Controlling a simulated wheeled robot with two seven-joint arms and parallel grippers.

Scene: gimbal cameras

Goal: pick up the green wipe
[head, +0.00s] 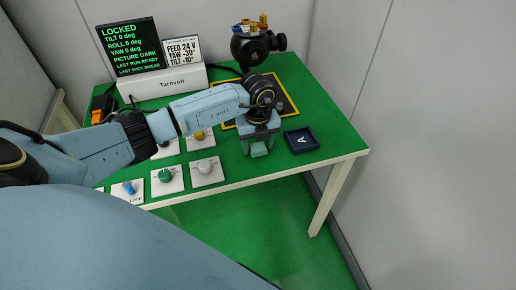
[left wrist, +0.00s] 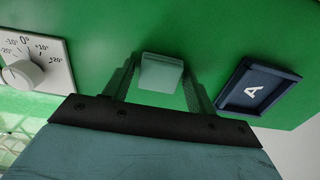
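The green wipe (left wrist: 160,73) is a small pale green block-like piece on the green table, seen in the left wrist view. In the head view it shows at the tip of my left gripper (head: 258,148). My left gripper (left wrist: 160,68) points down at the table with one finger on each side of the wipe. The fingers look spread, with narrow gaps beside the wipe; contact is hard to judge. My right gripper is in neither view.
A dark blue tray marked A (head: 301,140) lies close to the right of the gripper. White dial plates (head: 206,172) stand to the left. A yellow-edged dark mat (head: 289,103) and a black gimbal head (head: 250,48) are behind. The table's front edge is near.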

